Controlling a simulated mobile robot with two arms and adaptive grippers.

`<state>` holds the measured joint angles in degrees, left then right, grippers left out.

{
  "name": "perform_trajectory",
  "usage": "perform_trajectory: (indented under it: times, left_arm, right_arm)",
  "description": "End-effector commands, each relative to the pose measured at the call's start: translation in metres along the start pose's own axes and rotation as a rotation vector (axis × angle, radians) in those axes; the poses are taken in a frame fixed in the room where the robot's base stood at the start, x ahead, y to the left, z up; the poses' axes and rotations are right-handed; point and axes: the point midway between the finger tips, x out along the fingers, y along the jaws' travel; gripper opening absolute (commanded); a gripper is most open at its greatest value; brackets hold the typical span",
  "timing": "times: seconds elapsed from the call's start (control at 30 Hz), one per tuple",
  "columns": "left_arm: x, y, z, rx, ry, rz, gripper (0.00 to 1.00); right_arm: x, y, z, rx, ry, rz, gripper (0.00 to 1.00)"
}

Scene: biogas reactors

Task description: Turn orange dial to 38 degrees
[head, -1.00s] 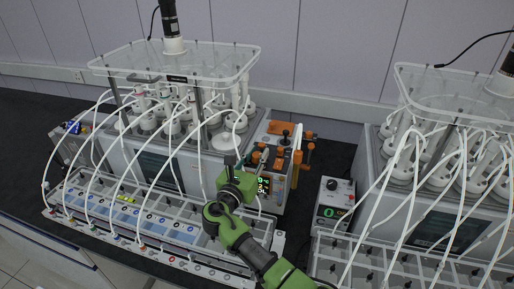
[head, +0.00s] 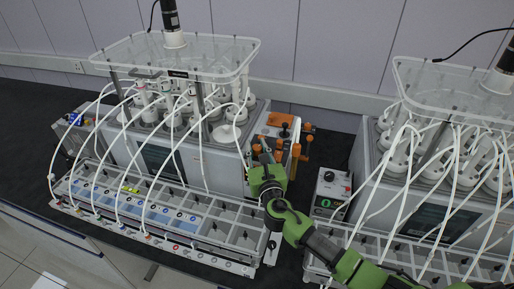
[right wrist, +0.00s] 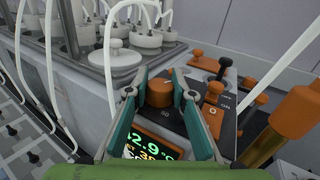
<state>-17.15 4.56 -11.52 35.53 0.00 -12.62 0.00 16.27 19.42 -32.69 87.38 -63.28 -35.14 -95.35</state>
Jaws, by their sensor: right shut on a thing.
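The orange dial (right wrist: 159,95) sits on the front of the control box, just above a lit display (right wrist: 152,148), in the right wrist view. My right gripper (right wrist: 160,86) is shut on the dial, one teal finger on each side. Green digits on the display read "2.9 °C", with the left part of the number covered by a finger. An orange number below is partly cut off. In the head view my right gripper (head: 266,168) covers the dial and the display. My left gripper is not in view.
Orange knobs and valves (head: 297,150) stand close to the right of the gripper. A small box with a green readout (head: 329,192) is further right. White tubes (head: 207,158) arch over the sample rack (head: 243,236).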

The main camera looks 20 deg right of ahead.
Motion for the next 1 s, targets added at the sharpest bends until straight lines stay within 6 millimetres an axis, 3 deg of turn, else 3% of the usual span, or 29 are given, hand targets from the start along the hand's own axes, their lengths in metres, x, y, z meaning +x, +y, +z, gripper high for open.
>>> perform_trajectory:
  times: [0.43,0.47,0.5,0.87,1.0]
  left_arm:
    - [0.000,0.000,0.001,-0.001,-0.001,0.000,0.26]
    - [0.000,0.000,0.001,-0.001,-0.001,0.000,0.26]
    - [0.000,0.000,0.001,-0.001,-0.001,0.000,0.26]
    - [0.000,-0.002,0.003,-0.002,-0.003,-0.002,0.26]
    - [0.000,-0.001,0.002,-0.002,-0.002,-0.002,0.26]
  right_arm:
    - [0.002,-0.002,0.004,-0.001,-0.006,0.005,0.01]
    - [0.002,-0.002,0.004,-0.001,-0.006,0.005,0.30]
    - [0.002,-0.002,0.004,-0.001,-0.006,0.005,0.41]
    - [-0.001,-0.001,0.001,0.000,-0.002,0.007,0.41]
    - [-0.014,0.000,0.000,-0.001,-0.001,0.009,0.41]
